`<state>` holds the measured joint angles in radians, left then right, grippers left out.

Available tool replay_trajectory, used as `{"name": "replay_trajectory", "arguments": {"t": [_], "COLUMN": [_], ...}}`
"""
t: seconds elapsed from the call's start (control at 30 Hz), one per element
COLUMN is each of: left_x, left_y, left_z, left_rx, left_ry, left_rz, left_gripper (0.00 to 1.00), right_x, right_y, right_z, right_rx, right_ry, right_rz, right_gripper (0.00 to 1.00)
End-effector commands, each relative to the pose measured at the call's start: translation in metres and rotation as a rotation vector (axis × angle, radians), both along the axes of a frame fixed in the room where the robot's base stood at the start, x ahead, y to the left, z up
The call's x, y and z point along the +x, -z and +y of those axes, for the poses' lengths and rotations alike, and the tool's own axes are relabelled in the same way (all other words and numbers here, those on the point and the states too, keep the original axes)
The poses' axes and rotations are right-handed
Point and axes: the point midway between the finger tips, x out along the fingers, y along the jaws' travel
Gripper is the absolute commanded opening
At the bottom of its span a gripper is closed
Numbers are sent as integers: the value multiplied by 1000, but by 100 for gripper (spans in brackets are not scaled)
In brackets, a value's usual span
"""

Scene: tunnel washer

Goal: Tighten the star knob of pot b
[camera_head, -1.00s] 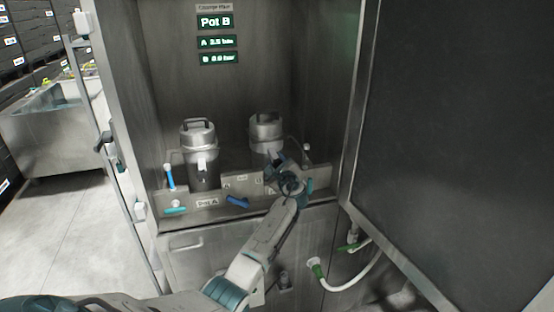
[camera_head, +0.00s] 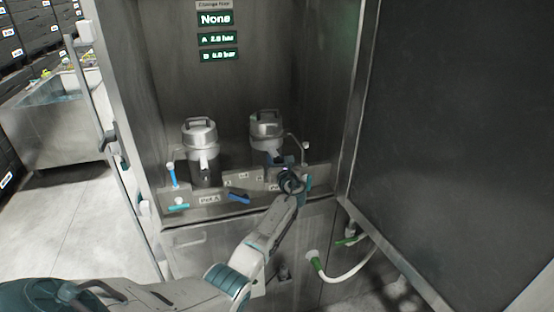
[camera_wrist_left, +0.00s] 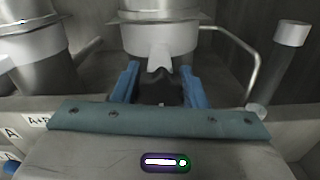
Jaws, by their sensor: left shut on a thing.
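Pot B (camera_head: 266,124) is the right one of two metal pots in the cabinet; its lower body also shows in the left wrist view (camera_wrist_left: 160,38). A pale clamp piece (camera_wrist_left: 158,62) hangs on its front. The dark star knob (camera_wrist_left: 160,90) sits below that piece, partly hidden between the fingers. My left gripper (camera_head: 279,160) is at the front of pot B. In the left wrist view its two blue fingers (camera_wrist_left: 159,88) stand on either side of the knob, shut on it. My right gripper is in neither view.
Pot A (camera_head: 201,138) stands to the left. A blue lever (camera_head: 239,197) sits on the front panel between the pots. The display (camera_head: 215,19) reads "None" above two pressure lines. A bent pipe (camera_wrist_left: 240,48) rises right of pot B. A white hose (camera_head: 350,276) hangs below.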

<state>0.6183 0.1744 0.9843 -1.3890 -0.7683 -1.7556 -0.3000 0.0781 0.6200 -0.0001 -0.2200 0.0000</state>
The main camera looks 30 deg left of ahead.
Motion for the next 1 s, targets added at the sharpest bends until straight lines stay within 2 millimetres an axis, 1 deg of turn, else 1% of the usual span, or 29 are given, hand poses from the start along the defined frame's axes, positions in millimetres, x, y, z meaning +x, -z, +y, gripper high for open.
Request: {"name": "replay_trajectory", "arguments": {"t": [0.3,0.77,0.8,0.87,0.9,1.0], "left_x": [-1,-1,-1,-1,-1,0], "left_y": [3,3,3,3,2,2], "left_z": [-1,0,0,0,0,0], "left_rx": [62,72,72,71,71,71], "left_ry": [0,0,0,0,0,0], "left_rz": [77,89,89,88,88,86], "left_gripper": [16,16,41,53,61,61], "right_x": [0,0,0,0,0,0], "right_y": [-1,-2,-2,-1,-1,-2], "right_z": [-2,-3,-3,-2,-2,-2], "right_rx": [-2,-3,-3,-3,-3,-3], "right_ry": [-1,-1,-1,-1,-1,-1], "right_rz": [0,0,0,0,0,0], "right_gripper": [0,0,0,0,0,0]}}
